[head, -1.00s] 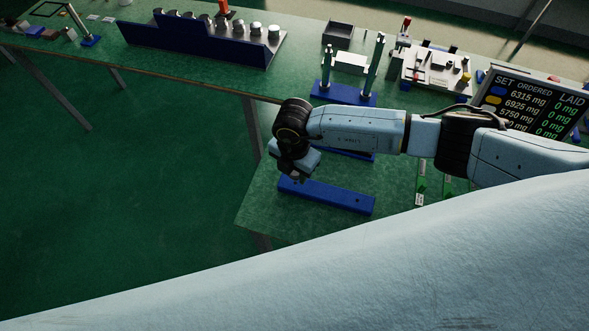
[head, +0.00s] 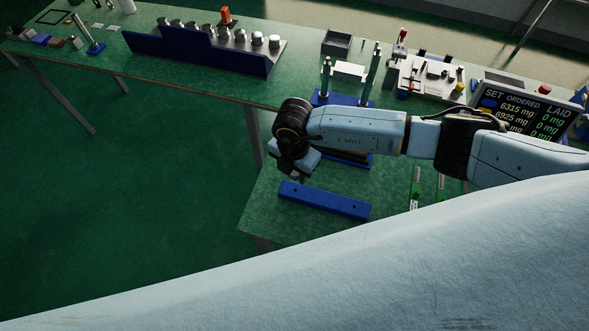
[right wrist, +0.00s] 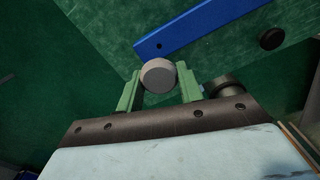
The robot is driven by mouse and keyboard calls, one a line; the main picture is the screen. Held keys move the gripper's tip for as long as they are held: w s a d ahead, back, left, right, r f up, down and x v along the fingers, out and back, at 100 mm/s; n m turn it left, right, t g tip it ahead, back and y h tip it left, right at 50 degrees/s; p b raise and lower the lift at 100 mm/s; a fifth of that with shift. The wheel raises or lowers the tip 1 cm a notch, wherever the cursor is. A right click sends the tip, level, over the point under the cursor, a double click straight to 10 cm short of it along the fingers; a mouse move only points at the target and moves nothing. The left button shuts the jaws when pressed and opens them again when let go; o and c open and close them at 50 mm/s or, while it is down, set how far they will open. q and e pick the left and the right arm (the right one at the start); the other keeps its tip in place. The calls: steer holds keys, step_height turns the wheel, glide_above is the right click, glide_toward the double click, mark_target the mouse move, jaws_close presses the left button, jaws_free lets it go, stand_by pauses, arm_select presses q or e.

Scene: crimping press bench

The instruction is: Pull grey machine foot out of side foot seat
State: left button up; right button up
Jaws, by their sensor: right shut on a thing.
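The grey machine foot (right wrist: 158,76) is a short round puck between the green fingers of my right gripper (right wrist: 160,88) in the right wrist view. The fingers are shut on it from both sides. A blue bar (right wrist: 205,27) with a dark hole lies beyond the foot, which appears clear of the bar. In the head view the blue bar (head: 330,201) lies on the low green bench, with dark holes showing. My right gripper (head: 294,175) is just above and behind its left end; the foot is too small to tell there. My left gripper is not in view.
A black round foot (right wrist: 271,39) and a dark cylinder (right wrist: 222,87) are to the right in the wrist view. Two upright posts on a blue base (head: 341,98) stand behind my arm. A display (head: 522,113) is at the right. Floor is free left of the bench.

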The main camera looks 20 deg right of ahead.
stand_by(0.3)
steer(key=shift+r+p, duration=1.4)
steer(key=shift+r, duration=0.15)
step_height(320, 180, up, 3)
steer(key=p, duration=0.3)
